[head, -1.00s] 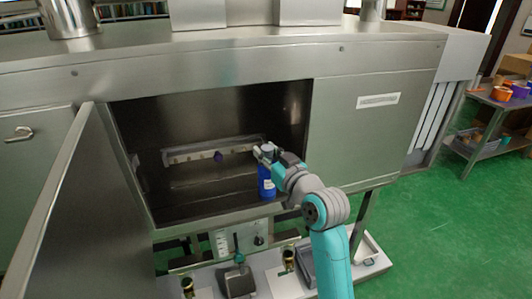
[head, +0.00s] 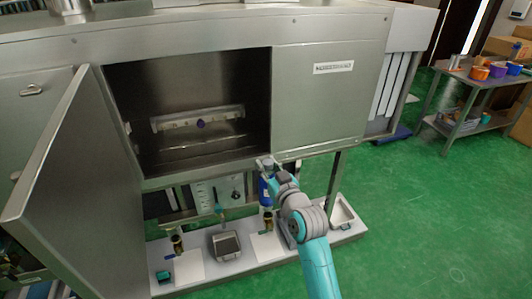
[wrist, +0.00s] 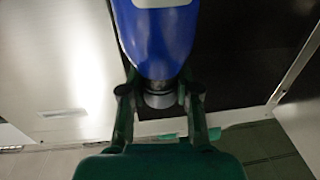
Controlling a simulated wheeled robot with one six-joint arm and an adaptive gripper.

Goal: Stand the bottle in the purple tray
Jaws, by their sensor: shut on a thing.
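The blue bottle (head: 265,190) hangs roughly upright below my gripper (head: 267,166), in front of the cabinet and below its opening. The wrist view shows the blue bottle body (wrist: 160,38) with a white label edge, and its grey neck or cap between the two fingers of my gripper (wrist: 158,98), which are shut on it. A flat blue-purple thing (head: 393,133) lies on the floor right of the cabinet; I cannot tell whether it is the purple tray.
The steel cabinet has an open door (head: 45,160) at left and a low white base shelf (head: 185,268) with fittings. A side table (head: 490,82) with coloured containers stands at right. The green floor (head: 420,210) between is clear.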

